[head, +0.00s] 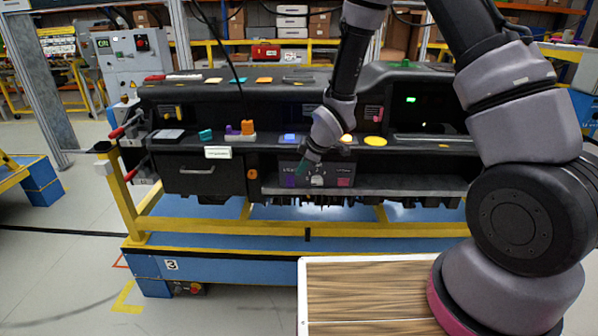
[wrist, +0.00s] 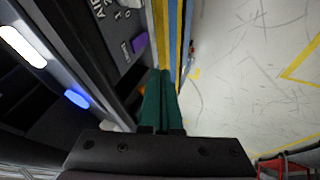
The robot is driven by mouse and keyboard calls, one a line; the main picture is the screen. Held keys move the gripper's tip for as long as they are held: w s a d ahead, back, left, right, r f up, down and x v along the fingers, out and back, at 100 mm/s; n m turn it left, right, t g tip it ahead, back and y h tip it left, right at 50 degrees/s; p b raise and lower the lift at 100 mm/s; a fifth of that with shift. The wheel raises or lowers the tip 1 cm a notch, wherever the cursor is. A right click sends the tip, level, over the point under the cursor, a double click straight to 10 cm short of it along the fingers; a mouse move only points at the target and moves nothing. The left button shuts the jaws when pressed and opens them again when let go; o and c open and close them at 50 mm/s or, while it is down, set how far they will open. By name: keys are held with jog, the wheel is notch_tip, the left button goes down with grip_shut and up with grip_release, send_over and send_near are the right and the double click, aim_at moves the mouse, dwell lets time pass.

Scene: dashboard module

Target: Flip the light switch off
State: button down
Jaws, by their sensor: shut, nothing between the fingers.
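A control panel (head: 330,170) sits low in the middle of the black dashboard module. It carries a purple switch (head: 290,181), a pale knob (head: 317,180) and a pink switch (head: 344,182). The labels are too small to tell which is the light switch. My gripper (head: 302,168), with green fingers, is shut and empty in front of the panel, just above and right of the purple switch in the head view. In the wrist view the fingertips (wrist: 163,74) lie below and right of the purple switch (wrist: 139,44). I cannot tell whether they touch the panel.
A yellow round button (head: 375,141) and several coloured blocks sit on the dashboard around the panel. A blue light (wrist: 77,98) and a white light (wrist: 22,46) show in the wrist view. The yellow frame (head: 200,226) runs below the dashboard. Open floor lies to the left.

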aim_at(292, 183)
jog(key=shift+s+d+f, duration=0.15)
jog(key=shift+f, duration=0.45)
jog(key=shift+f, duration=0.1)
jog(key=x, duration=0.3)
jog(key=w+x, duration=0.1)
jog(key=x, duration=0.3)
jog(key=w+x, duration=0.1)
jog(key=x, duration=0.3)
jog(key=shift+w+d+r, duration=0.1)
jog(key=shift+d+r, duration=0.1)
jog(key=shift+r, duration=0.05)
jog(key=shift+w+f, duration=0.1)
jog(key=shift+w, duration=0.55)
jog(key=shift+w+f, duration=0.1)
